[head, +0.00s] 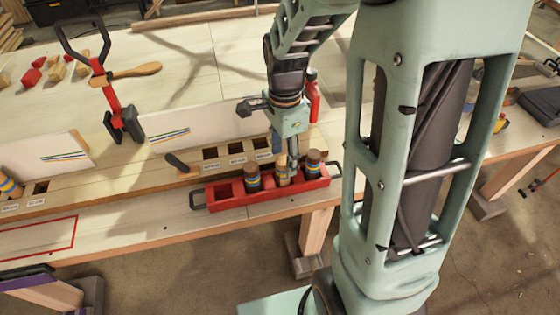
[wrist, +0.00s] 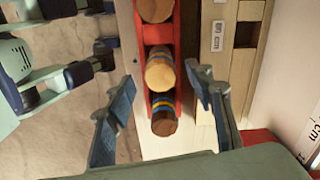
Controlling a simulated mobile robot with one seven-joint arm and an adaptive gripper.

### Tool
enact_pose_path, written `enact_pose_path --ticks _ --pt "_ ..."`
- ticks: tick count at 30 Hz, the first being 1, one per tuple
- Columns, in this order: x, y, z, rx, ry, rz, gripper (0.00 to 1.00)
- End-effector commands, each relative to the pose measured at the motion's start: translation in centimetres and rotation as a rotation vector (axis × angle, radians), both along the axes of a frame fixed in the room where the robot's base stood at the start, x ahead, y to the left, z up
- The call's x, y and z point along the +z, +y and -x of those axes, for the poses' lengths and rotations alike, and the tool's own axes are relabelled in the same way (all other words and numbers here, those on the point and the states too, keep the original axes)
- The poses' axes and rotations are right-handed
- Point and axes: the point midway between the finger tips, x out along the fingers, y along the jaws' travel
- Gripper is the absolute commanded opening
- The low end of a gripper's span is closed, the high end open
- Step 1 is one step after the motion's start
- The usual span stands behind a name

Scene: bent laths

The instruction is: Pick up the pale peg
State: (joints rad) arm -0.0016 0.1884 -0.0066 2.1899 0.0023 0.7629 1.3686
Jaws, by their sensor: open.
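The pale peg (head: 283,177) stands in the red tray (head: 228,201) between two dark-topped pegs, one on the left (head: 252,180) and one on the right (head: 313,163). It has a light wooden top and blue and yellow bands. My gripper (head: 291,166) is over the tray close to the pale peg. In the wrist view, my open gripper (wrist: 160,78) has one finger on each side of the row, with the pale peg (wrist: 160,73) between the fingertips. I cannot tell whether the fingers touch it. A dark-topped peg (wrist: 164,123) stands nearer my palm.
A wooden block with labelled square slots (head: 211,153) lies just behind the tray.

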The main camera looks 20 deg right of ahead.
Motion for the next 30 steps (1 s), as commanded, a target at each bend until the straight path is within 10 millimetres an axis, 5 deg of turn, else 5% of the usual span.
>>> enact_pose_path --ticks 9,18,30 --pt "-4.0 0.0 0.1 0.0 0.004 0.001 0.49" --pt "-4.4 0.0 0.0 0.0 0.0 0.0 0.49" --pt "-4.4 0.0 0.0 0.001 0.0 0.0 0.06"
